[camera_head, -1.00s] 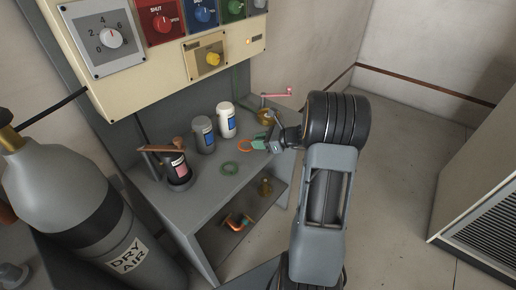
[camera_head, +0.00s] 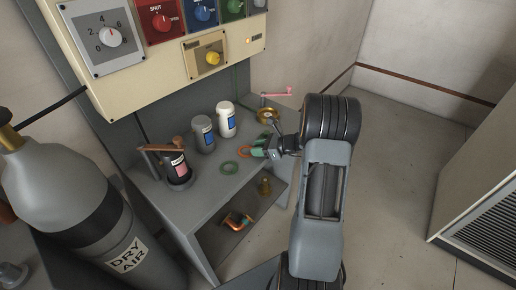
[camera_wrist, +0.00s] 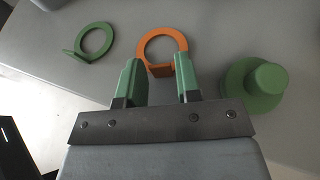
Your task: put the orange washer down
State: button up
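The orange washer (camera_head: 240,153) is a flat ring with a raised tab, on the grey stand's top. In the wrist view the washer (camera_wrist: 160,70) lies ahead of my gripper, its tab between the fingertips. My gripper (camera_head: 259,152) is low over the top, and its green fingers (camera_wrist: 158,80) stand apart with gaps on both sides of the tab. It looks open and does not grip the washer. The ring is in plain view.
A green washer (camera_head: 230,168) lies to the left, also with a tab (camera_wrist: 90,43). A green stepped knob-like piece (camera_wrist: 262,85) sits close right of the fingers. A brass piece (camera_head: 268,115) stands farther back.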

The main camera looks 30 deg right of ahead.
jog(key=shift+o, duration=1.4)
jog(key=shift+r, duration=0.1)
jog(key=shift+s+d+r, duration=0.1)
jog(key=shift+d+r, duration=0.05)
jog(key=shift+r, duration=0.05)
jog(key=v, duration=1.1)
jog(key=s+a+r+n+g+h, duration=0.3)
jog(key=s+a+n+h, duration=0.2)
jog(key=a+n, duration=0.5)
jog(key=s+a+r+n+g+h, duration=0.2)
jog(key=s+a+n+h, duration=0.2)
jog(key=s+a+n, duration=0.5)
jog(key=a+n, duration=0.1)
jog(key=n, duration=0.6)
jog(key=shift+s+a+r+n+g+h, duration=0.35)
jog(key=shift+n+g+h, duration=0.05)
